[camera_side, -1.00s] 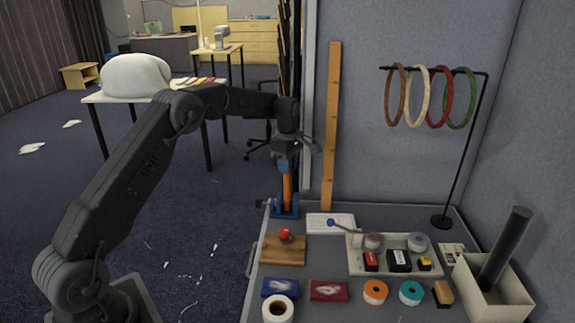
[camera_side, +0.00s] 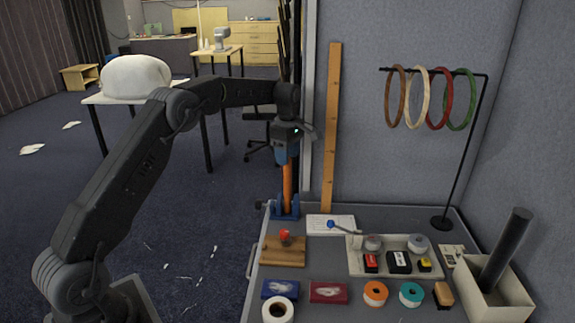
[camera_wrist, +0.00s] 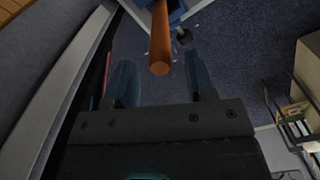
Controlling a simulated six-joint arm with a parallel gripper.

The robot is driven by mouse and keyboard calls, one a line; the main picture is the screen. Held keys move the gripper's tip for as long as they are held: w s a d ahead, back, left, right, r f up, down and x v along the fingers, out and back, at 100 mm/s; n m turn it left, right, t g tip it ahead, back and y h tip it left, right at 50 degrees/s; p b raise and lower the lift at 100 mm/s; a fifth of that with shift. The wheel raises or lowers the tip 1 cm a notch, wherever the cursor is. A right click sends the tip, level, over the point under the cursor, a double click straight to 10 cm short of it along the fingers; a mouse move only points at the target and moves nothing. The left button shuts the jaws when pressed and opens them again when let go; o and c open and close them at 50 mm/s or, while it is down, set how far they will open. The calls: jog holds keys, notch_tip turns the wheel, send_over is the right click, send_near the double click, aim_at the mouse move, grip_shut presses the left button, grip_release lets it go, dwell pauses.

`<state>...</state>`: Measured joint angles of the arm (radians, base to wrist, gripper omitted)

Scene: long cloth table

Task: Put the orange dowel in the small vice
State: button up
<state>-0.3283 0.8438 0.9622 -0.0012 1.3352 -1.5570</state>
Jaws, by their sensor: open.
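The orange dowel (camera_side: 287,183) stands upright in the small blue vice (camera_side: 286,211) at the table's back left corner. Its lower end is between the vice's jaws. My gripper (camera_side: 287,158) is above the vice, at the upper part of the dowel, and hides its top in the side view. In the wrist view the dowel (camera_wrist: 161,45) shows between and beyond my two open fingers (camera_wrist: 160,82), with a gap on each side. The blue vice (camera_wrist: 176,14) is partly seen at the top of that view.
A wooden board with a red knob (camera_side: 283,250) lies in front of the vice. A white tray (camera_side: 355,267) of small items is to the right. A tall wooden strip (camera_side: 331,130) leans against the wall behind. A ring stand (camera_side: 462,150) is at the back right.

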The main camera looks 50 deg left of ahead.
notch_tip(320, 180, up, 8)
jog(key=shift+f, duration=0.1)
jog(key=s+d+r+m+t, duration=0.3)
jog(key=s+d+r+m, duration=0.7)
jog(key=s+d, duration=0.3)
jog(key=s+d+f+m+t, duration=0.1)
jog(key=s+d+f+m, duration=0.1)
jog(key=s+m, duration=0.2)
jog(key=s+d+f+m, duration=0.2)
jog(key=s+f+m, duration=0.1)
jog(key=s, duration=0.8)
jog(key=s+d+f+m+t, duration=0.1)
jog(key=s+f+m, duration=0.2)
jog(key=s, duration=0.4)
jog(key=shift+s+d+m+t, duration=0.3)
jog(key=shift+s+d+m, duration=0.1)
jog(key=shift+m, duration=0.4)
